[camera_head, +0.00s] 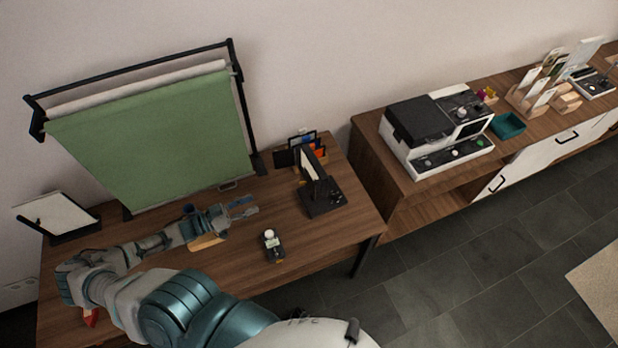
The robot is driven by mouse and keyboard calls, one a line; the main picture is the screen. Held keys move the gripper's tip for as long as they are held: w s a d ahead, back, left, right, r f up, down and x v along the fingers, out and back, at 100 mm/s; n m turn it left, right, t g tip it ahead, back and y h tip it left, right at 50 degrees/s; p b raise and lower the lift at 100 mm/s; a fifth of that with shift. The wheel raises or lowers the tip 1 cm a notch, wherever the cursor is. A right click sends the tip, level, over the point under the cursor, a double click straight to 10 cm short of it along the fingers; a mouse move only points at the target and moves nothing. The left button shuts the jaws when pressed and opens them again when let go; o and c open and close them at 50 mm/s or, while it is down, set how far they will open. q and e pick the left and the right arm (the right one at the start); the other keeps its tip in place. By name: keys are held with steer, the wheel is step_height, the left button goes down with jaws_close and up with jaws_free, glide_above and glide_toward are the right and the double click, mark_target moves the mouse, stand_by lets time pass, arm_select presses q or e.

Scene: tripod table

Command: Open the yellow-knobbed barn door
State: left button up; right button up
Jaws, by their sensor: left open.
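I cannot make out a yellow-knobbed barn door with certainty. A dark upright panel (312,165) with a pale face stands on a black base (322,198) at the right part of the table; any knob on it is too small to tell. A small black device (272,246) with a white ball on top and a yellow-orange patch at its lower end is near the table's front edge. My left gripper (243,205) is open and empty above the table, pointing right, left of the black base and behind the small device. My right gripper is not in view.
A green backdrop (150,140) hangs on a black frame behind my left arm. A framed white panel (58,215) stands at the table's left. A wooden cabinet (400,205) at right carries a black and white machine (435,130) and a teal tray (508,125).

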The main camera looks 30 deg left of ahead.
arm_select(q)
steer(key=r+x, duration=0.1)
steer(key=x, duration=1.6)
steer(key=shift+d+r+h+b, duration=0.3)
steer(key=shift+d+r, duration=0.1)
steer(key=shift+d, duration=0.15)
steer(key=shift+s, duration=0.1)
jaws_close()
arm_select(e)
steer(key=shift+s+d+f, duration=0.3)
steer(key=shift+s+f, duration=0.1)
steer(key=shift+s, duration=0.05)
